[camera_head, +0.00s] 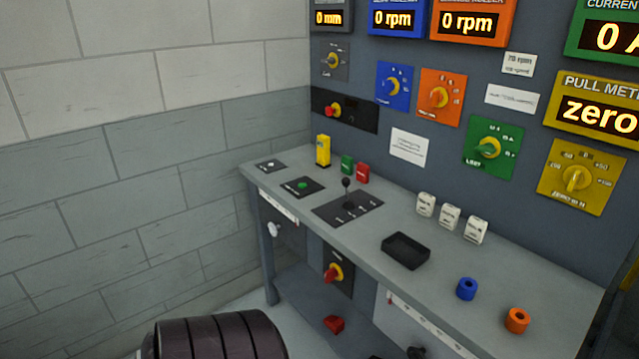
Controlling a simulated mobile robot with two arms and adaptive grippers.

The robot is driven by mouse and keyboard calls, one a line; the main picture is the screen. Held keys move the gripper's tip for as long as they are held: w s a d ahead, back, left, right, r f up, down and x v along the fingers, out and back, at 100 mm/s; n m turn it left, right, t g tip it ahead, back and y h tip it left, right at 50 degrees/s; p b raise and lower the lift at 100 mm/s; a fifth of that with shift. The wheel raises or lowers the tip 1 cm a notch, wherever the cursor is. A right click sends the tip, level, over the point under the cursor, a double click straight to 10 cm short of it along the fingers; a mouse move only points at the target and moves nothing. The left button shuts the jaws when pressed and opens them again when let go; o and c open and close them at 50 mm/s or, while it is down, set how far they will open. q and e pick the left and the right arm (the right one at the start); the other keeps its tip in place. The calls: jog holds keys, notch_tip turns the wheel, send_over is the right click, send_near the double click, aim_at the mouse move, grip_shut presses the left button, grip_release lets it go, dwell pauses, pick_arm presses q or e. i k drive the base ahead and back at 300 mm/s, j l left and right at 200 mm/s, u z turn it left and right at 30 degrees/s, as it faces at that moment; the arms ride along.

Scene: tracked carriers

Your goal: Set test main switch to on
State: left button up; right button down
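A red and yellow rotary switch (335,272) on a black plate is mounted below the bench top, at the front. It looks like a main switch, but its label and exact handle position are too small to read. Another red and yellow control (333,110) sits on a black strip on the back panel; I cannot tell its function. Neither of my grippers is in view.
The grey bench (400,215) carries a black joystick plate (349,207), a black tray (405,250), a yellow block (323,150), and blue (466,289) and orange (517,320) rings. A lower shelf (300,293) and a red object (334,324) lie beneath. A block wall stands left.

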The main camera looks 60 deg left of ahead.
aim_at(330, 276)
jog(key=u, duration=1.9)
